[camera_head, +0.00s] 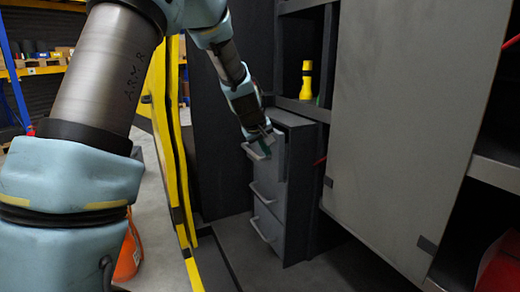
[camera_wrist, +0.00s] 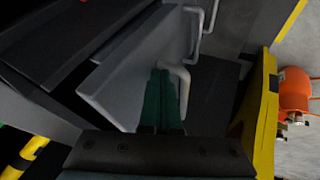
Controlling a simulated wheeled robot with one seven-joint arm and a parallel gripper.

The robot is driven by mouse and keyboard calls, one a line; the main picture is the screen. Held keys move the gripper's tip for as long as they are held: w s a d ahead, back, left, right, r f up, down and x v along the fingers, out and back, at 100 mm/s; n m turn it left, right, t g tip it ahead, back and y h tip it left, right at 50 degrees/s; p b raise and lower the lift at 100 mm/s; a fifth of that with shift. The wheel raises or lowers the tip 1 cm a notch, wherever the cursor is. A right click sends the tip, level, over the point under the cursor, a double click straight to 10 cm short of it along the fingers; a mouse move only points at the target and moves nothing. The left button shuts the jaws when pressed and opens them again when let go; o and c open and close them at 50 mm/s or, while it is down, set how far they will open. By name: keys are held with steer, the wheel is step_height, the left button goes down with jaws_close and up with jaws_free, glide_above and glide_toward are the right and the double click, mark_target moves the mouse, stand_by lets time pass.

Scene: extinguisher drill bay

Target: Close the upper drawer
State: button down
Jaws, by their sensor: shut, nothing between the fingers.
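The grey drawer cabinet (camera_head: 296,122) stands in the recess with its drawer fronts stacked. The upper drawer (camera_head: 280,163) appears to stick out a little beyond the fronts below it. In the wrist view its grey front (camera_wrist: 125,78) shows a dark gap behind it. My gripper (camera_head: 263,149) is at the upper drawer's front, by its handle. In the wrist view the green fingers of my gripper (camera_wrist: 163,75) are together and empty, beside the pale bar handle (camera_wrist: 181,78). Whether they touch the front or handle is unclear.
Two lower drawers with bar handles (camera_head: 262,191) look shut. A large grey panel (camera_head: 405,130) stands to the right. A yellow torch-like item (camera_head: 306,82) is on the shelf above. Yellow-edged panels (camera_head: 170,150) and an orange object (camera_head: 129,252) are at left.

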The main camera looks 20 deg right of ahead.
mark_target(276, 147)
steer(key=shift+w+d+r+p, duration=0.15)
steer(key=shift+d+p, duration=0.45)
steer(key=shift+d, duration=1.25)
steer(key=shift+d, duration=0.1)
